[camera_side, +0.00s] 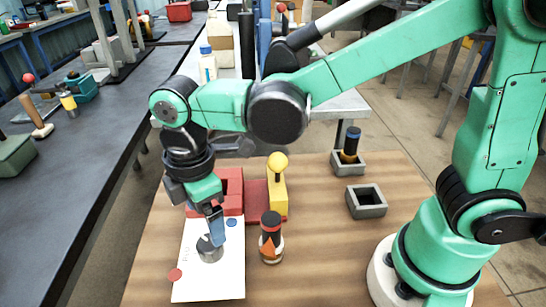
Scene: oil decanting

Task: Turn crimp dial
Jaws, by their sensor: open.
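My gripper (215,228) points down over the white sheet, with blue fingers. The fingers are open and at the top of a short grey cylinder (209,252). This cylinder may be the crimp dial; no marking on it is readable. I cannot tell whether the fingers touch it. A red block device (264,198) with a yellow upright (278,196) and a yellow ball on top stands just behind. My wrist hides part of the red part at left.
The white sheet (190,285) bears a red disc (175,274) and a blue disc (231,222). A dark bottle with an orange label (271,240) stands right of the sheet. A grey square holder (367,214) is empty; another holds a dark bottle (352,143).

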